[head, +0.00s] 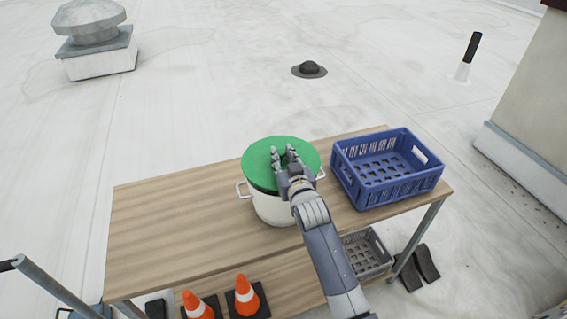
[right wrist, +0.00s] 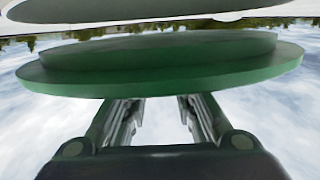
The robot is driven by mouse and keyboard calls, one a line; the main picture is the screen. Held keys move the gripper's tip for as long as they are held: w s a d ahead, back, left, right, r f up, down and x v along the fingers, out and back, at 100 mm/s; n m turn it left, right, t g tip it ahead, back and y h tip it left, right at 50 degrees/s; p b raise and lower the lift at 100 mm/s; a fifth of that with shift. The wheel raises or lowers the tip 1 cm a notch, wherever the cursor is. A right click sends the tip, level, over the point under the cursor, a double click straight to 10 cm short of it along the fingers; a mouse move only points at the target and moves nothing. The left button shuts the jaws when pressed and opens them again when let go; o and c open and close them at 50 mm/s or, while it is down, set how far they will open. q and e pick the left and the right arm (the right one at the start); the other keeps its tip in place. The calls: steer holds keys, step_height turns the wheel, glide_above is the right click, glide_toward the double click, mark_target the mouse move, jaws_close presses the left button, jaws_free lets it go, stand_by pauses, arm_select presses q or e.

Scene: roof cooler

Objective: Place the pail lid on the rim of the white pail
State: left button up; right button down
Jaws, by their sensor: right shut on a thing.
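The green pail lid (head: 262,157) is a round disc held roughly level over the white pail (head: 272,208), hiding most of its opening in the head view. My right gripper (head: 284,157) is shut on the lid from above. In the right wrist view the lid (right wrist: 165,68) shows edge-on beyond the fingers (right wrist: 158,115), with its narrower stepped part facing away from them. A pale curved edge, seemingly the pail's rim, shows at the top of that view, with a gap between it and the lid. My left gripper is not in view.
The pail stands on a wooden table (head: 170,222), with a blue crate (head: 388,190) close on its right. The tabletop left of the pail is clear. A grey crate (head: 368,262) and orange cones (head: 247,297) sit lower down, below the tabletop.

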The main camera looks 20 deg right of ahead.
mark_target(284, 165)
step_height(284, 165, down, 2)
steer(key=shift+s+f, duration=0.1)
steer(key=shift+f, duration=0.25)
steer(key=shift+f, duration=0.1)
steer(key=shift+f, duration=0.15)
steer(key=c, duration=1.3)
jaws_free()
